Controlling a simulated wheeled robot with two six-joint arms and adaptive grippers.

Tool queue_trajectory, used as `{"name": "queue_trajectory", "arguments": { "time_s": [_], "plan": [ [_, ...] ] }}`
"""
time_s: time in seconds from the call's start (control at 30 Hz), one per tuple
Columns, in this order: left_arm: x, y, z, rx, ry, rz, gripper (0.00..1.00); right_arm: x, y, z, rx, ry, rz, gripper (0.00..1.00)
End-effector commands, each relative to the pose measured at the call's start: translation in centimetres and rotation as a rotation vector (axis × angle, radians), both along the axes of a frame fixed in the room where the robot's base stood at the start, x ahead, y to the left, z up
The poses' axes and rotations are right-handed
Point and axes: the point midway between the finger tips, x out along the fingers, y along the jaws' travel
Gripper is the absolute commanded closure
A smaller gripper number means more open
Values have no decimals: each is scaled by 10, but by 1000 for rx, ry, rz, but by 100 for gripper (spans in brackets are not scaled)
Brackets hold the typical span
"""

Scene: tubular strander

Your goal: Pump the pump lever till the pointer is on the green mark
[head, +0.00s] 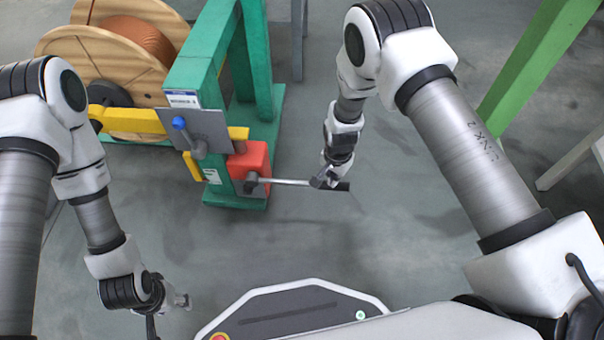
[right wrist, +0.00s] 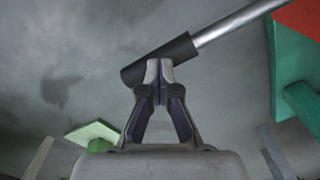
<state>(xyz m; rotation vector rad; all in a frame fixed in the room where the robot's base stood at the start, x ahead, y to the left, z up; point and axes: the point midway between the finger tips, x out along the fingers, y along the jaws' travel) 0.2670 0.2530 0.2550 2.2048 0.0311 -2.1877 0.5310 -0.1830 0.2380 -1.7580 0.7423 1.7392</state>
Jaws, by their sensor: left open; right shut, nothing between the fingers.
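The pump lever (head: 290,182) is a silver rod that sticks out to the right, roughly level, from a red pump block (head: 255,158) on a green frame. Its black end grip (head: 342,187) shows large in the right wrist view (right wrist: 138,70). My right gripper (head: 320,183) is shut and empty. My left gripper (head: 183,300) is open and empty, low at the left, away from the lever. I can make out no pointer or green mark.
The green frame (head: 195,75) carries a grey plate (head: 205,130) with a blue-knobbed handle (head: 180,124) and a yellow bar (head: 135,120). A light green beam (head: 530,65) is at the right. The floor right of the lever is clear.

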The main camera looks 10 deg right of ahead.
Motion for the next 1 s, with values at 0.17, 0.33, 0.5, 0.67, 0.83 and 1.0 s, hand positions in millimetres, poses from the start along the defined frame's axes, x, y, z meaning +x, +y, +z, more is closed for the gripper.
{"name": "queue_trajectory", "arguments": {
  "time_s": [0.17, 0.33, 0.5, 0.67, 0.83, 1.0],
  "plan": [
    [0, 0, -3, 0, 0, 0, 45, -4, -2, -10, 0, 6, -1, 100],
    [0, 0, 3, 0, 0, 0, 45, -3, -2, -2, 0, 4, -2, 100],
    [0, 0, 39, 0, 0, 0, 45, -1, 6, 40, 0, 3, 0, 100],
    [0, 0, 72, 0, -1, 0, 45, 1, 14, 80, 0, 3, 0, 100],
    [-1, 0, 105, 0, 0, 0, 45, 4, 22, 120, 0, 1, 0, 100],
    [-1, 0, 129, 0, -1, 0, 45, 5, 29, 150, 0, 3, 0, 100]
  ]
}}
